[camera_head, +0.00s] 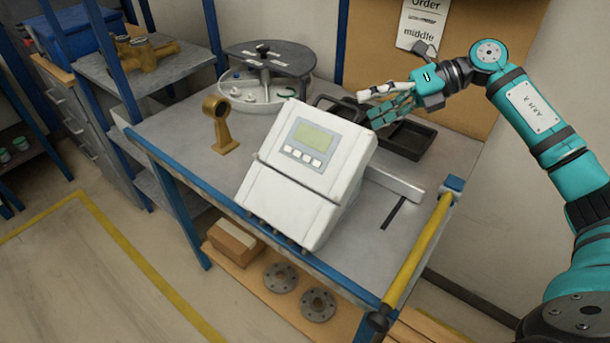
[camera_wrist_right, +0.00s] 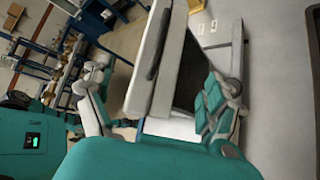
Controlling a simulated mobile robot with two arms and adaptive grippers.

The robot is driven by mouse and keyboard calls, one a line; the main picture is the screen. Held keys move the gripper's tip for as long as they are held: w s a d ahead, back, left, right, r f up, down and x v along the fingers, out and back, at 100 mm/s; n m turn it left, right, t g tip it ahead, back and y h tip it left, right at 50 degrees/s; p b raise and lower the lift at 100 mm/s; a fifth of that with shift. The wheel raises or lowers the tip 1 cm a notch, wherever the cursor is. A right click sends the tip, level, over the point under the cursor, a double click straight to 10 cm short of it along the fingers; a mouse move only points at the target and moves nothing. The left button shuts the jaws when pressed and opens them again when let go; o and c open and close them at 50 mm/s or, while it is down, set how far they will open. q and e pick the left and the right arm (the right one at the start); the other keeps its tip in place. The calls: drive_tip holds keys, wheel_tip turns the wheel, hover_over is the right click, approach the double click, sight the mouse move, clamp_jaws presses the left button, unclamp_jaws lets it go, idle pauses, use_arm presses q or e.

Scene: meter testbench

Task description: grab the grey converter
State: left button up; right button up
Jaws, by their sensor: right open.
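The grey converter (camera_head: 311,172) is a pale box with a greenish display and a row of buttons. It stands tilted on the workbench, near its front edge. My right gripper (camera_head: 369,107) is open and empty, just behind the converter's upper right corner in the head view. Whether it touches the converter cannot be told. In the right wrist view, a pale panel with a dark side (camera_wrist_right: 150,62), apparently the converter, shows between the spread fingers of my right gripper (camera_wrist_right: 160,88). My left gripper is not in view.
The workbench (camera_head: 165,122) has a blue front rail and a yellow bar (camera_head: 420,245) at the right. A brass-coloured stand (camera_head: 219,125) is left of the converter. A round dish (camera_head: 250,98) and a dark tray (camera_head: 408,140) lie behind. Flanges (camera_head: 281,278) lie on the lower shelf.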

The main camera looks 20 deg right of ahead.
sight(330, 124)
drive_tip(key=x, duration=0.3)
drive_tip(key=shift+r, duration=0.1)
drive_tip(key=shift+w+a+f+p, duration=0.25)
drive_tip(key=shift+a+p, duration=0.1)
drive_tip(key=shift+a, duration=0.1)
drive_tip(key=shift+a+f, duration=0.1)
drive_tip(key=shift+a, duration=0.2)
drive_tip(key=p+x, duration=0.1)
drive_tip(key=x, duration=0.2)
drive_tip(key=shift+w+a+f+p, duration=0.15)
drive_tip(key=shift+w+a+p, duration=0.1)
drive_tip(key=shift+a+p, duration=0.1)
drive_tip(key=shift+w+a+f, duration=0.15)
drive_tip(key=shift+a+f, duration=0.1)
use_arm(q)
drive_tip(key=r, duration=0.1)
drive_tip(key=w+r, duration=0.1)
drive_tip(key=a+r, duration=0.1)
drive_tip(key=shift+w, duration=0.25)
use_arm(e)
drive_tip(key=shift+c, duration=0.3)
